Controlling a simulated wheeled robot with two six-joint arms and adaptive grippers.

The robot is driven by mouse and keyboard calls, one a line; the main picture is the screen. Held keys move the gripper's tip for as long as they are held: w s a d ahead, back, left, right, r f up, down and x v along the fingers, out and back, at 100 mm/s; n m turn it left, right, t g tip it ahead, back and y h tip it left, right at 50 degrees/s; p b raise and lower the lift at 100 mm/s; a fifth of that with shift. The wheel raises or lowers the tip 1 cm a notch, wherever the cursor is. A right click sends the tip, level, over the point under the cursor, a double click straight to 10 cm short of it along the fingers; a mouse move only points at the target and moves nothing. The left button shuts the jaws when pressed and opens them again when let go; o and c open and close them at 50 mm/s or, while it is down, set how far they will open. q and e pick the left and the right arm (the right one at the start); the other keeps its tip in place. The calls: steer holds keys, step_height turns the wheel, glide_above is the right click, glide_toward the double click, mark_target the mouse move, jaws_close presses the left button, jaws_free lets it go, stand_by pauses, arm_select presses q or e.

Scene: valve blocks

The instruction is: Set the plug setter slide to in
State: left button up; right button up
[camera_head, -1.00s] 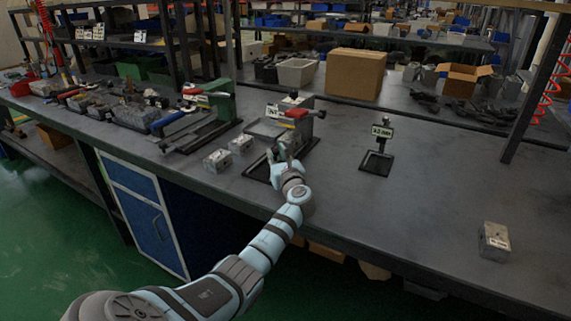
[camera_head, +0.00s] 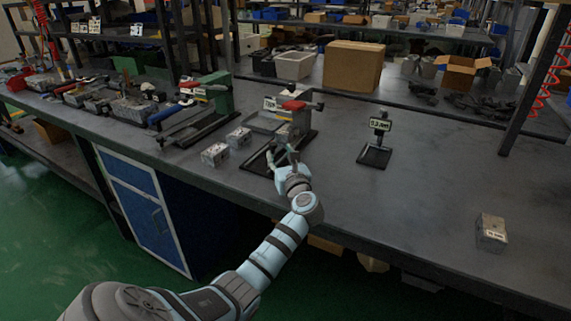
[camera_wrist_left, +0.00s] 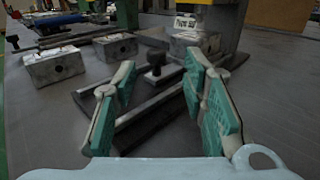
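The plug setter (camera_head: 292,125) stands on the bench, with a red handle on top and a small label plate at its left. In the left wrist view its grey body (camera_wrist_left: 195,42) is at the top, only partly in frame. A black knob (camera_wrist_left: 156,62) stands on its dark base rails (camera_wrist_left: 130,118); I cannot tell the slide's position. My left gripper (camera_head: 282,152) is at the setter's front end. In the left wrist view the left gripper (camera_wrist_left: 160,72) is open, with the knob visible between its green-padded fingers, apparently beyond them. My right gripper is not in view.
Two grey metal blocks (camera_head: 215,154) (camera_head: 239,137) sit left of the setter. A gauge stand (camera_head: 376,140) is to the right, and another block (camera_head: 491,232) is at far right. A green press-like fixture (camera_head: 216,92) is behind left. The bench between gauge and right block is clear.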

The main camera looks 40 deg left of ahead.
arm_select(q)
steer(key=v, duration=0.6)
steer(key=shift+s+d, duration=0.15)
steer(key=shift+d, duration=0.15)
